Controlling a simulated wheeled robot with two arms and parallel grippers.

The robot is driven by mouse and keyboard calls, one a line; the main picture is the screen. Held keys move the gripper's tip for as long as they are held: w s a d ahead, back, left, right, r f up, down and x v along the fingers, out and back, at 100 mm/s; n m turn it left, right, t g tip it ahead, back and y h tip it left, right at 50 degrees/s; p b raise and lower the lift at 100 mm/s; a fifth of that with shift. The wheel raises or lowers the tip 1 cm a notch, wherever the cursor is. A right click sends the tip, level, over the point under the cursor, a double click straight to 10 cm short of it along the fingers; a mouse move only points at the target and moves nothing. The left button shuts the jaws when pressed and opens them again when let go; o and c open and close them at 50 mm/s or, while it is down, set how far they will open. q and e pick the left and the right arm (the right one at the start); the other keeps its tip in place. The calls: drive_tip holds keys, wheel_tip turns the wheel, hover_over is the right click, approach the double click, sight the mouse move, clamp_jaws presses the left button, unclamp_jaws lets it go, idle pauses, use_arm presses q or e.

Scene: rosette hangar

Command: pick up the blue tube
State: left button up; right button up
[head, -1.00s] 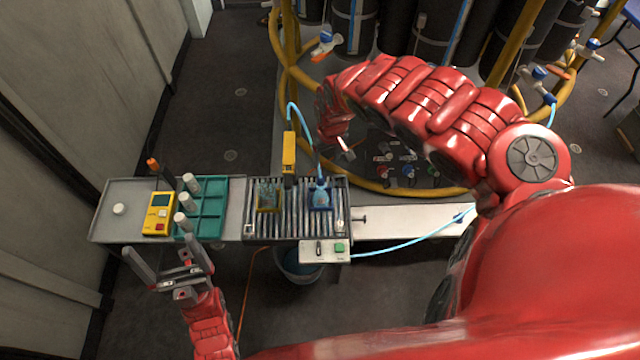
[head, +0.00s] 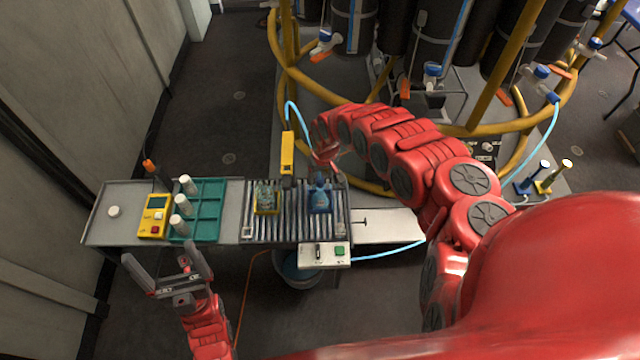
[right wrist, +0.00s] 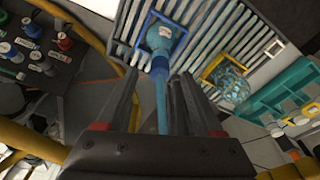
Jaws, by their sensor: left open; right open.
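The blue tube (head: 293,108) arches up from behind the yellow post and comes down toward the flask in the blue holder (head: 319,203) on the slatted rack. In the right wrist view the tube (right wrist: 161,98) runs from the flask's neck (right wrist: 160,62) toward the gripper, between its fingers in the picture. My right gripper (right wrist: 157,84) is open around or just above the tube; I cannot tell the exact depth. In the head view the right gripper (head: 330,166) is partly hidden beside the flask. My left gripper (head: 160,262) is open and empty in front of the bench.
A second flask stands in a yellow holder (head: 267,210). A teal tray (head: 207,222) with white-capped vials and a yellow meter (head: 154,216) are on the left. A switch box (head: 325,255) is at the front edge.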

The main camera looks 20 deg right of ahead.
sight(320, 179)
drive_tip(key=shift+w+a+f, duration=0.1)
drive_tip(key=shift+w+f, duration=0.1)
drive_tip(key=shift+f, duration=0.4)
drive_tip(key=shift+w+a+f, duration=0.1)
drive_tip(key=shift+w+f, duration=0.05)
drive_tip(key=shift+f, duration=0.45)
drive_tip(key=shift+d+f, duration=0.25)
drive_tip(key=shift+f, duration=0.2)
clamp_jaws()
